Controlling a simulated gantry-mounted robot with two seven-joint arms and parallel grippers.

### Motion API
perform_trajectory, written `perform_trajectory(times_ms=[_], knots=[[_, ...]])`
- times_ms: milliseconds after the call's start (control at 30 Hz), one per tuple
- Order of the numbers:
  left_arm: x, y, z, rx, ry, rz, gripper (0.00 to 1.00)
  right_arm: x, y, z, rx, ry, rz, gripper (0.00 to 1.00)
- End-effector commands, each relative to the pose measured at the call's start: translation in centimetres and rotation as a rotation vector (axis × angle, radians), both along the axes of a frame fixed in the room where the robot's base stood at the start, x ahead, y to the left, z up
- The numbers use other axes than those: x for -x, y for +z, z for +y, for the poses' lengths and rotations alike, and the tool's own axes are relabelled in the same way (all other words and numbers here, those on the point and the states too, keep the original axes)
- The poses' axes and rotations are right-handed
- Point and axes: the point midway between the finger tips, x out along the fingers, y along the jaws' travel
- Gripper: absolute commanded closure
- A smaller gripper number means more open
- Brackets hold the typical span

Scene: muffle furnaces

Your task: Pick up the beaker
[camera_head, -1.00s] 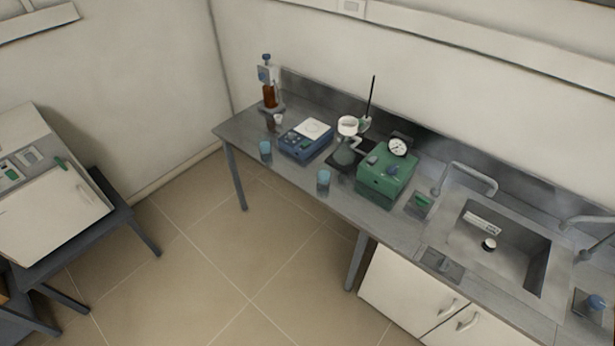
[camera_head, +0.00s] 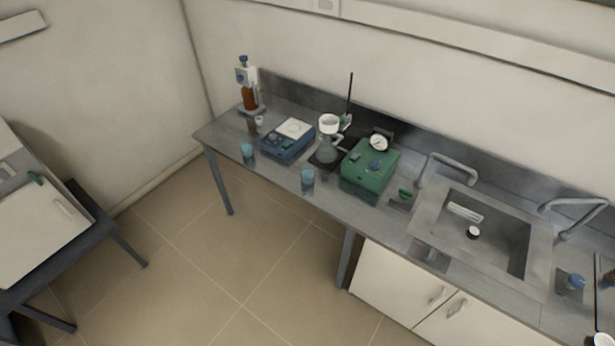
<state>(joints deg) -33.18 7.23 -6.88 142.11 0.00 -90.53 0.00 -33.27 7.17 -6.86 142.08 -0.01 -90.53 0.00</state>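Two light-blue beakers stand upright near the front edge of the grey bench (camera_head: 275,174). One beaker (camera_head: 247,151) is at the left, in front of the blue balance-like device. The other beaker (camera_head: 307,180) is farther right, in front of the flask and left of the green box. I cannot tell which of the two the task means. Neither of my grippers shows in this view.
A blue device (camera_head: 287,142), a flask with a white funnel (camera_head: 327,140), and a green box with a gauge (camera_head: 369,170) stand behind the beakers. A brown bottle dispenser (camera_head: 249,97) is at the far left end. The sink (camera_head: 490,240) is at right. A furnace (camera_head: 45,225) stands on a dark table, with open floor between.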

Motion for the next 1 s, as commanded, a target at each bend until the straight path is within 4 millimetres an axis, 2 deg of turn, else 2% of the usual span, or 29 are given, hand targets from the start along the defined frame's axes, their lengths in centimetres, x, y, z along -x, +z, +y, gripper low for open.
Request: perform_trajectory(times_ms=[400,467,1000], knots=[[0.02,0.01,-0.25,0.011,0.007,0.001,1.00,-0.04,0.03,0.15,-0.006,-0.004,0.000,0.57],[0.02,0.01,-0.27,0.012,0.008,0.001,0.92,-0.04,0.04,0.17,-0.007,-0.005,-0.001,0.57],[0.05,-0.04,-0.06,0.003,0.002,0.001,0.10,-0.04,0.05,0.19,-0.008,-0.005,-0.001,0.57]])
